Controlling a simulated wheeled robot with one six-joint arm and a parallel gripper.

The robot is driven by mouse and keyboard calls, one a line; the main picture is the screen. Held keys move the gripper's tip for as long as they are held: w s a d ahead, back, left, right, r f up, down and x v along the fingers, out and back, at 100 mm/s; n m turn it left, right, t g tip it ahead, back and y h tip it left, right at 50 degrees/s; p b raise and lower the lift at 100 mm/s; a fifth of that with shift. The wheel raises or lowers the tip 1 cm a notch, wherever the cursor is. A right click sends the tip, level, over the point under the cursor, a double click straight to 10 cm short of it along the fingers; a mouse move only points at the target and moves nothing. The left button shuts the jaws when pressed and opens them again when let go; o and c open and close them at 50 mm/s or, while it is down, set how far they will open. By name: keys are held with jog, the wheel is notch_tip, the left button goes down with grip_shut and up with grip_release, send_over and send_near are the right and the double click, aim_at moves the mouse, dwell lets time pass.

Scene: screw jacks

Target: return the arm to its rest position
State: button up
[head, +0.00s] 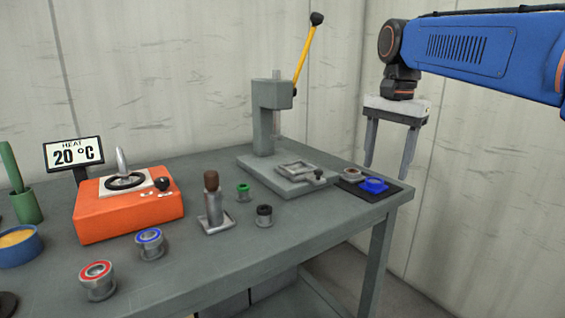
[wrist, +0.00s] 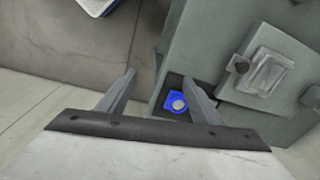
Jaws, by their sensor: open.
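My blue arm (head: 470,50) reaches in from the upper right in the head view. My gripper (head: 388,147) hangs from it, pointing down, with its two fingers apart and nothing between them. It is in the air near the right end of the grey table (head: 330,225). In the wrist view the gripper (wrist: 163,92) is also open. A blue piece (wrist: 176,103) with a grey round centre shows beyond its right finger, below it on the table corner.
An arbor press (head: 265,120) with a yellow lever stands near the right end. The blue piece (head: 374,185) lies on a dark mat (head: 392,195). An orange heater (head: 125,215) reading 20 °C and several small bearings stand further left. The air right of the table looks free.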

jog(key=s+d+f+n+t, duration=0.2)
jog(key=s+f+n, duration=0.2)
jog(key=s+f, duration=0.7)
jog(key=s+d+f+n+t, duration=0.2)
jog(key=s+f+n, duration=0.3)
jog(key=s+f, duration=0.7)
notch_tip(320, 180, down, 3)
jog(key=shift+d+r, duration=0.1)
jog(key=shift+d, duration=0.5)
